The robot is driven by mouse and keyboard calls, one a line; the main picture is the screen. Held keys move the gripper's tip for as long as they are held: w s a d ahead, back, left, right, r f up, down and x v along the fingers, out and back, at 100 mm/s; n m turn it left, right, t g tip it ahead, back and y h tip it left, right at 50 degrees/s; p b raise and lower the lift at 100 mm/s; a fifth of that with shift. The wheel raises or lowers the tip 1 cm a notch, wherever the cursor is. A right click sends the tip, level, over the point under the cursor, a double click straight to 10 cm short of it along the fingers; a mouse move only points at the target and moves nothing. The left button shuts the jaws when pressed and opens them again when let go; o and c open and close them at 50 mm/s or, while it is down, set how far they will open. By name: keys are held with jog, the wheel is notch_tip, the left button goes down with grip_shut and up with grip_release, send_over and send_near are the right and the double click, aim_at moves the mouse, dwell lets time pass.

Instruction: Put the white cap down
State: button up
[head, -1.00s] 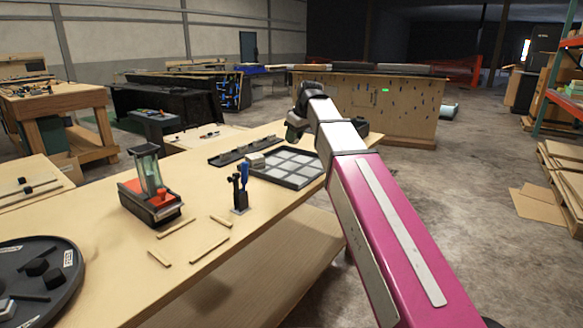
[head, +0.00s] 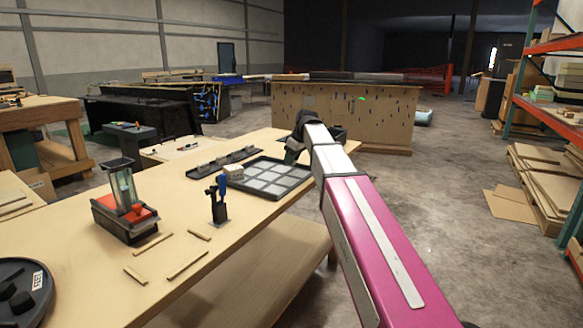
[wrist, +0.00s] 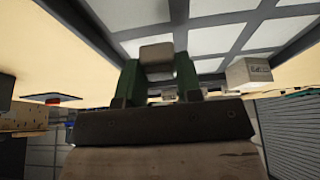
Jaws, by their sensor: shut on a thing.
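My gripper (wrist: 158,82) is shut on the white cap (wrist: 157,53), a small pale block between its green fingertips in the wrist view. In the head view my gripper (head: 293,152) is at the far right corner of the dark tray (head: 287,192) with light square cells; the cap cannot be made out there. The tray's grid (wrist: 178,12) fills the top of the wrist view, close to the cap. I cannot tell whether the cap touches the tray.
A white lettered block (wrist: 250,72) is beside the grid; it shows at the tray's left edge in the head view (head: 233,170). A dark rack (head: 222,160) lies behind. A stand with blue and black tools (head: 219,205) and a red-topped device (head: 125,215) stand left on the table.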

jog(key=shift+f, duration=1.75)
jog(key=o, duration=0.9)
jog(key=shift+f, duration=0.15)
jog(key=v, duration=1.2)
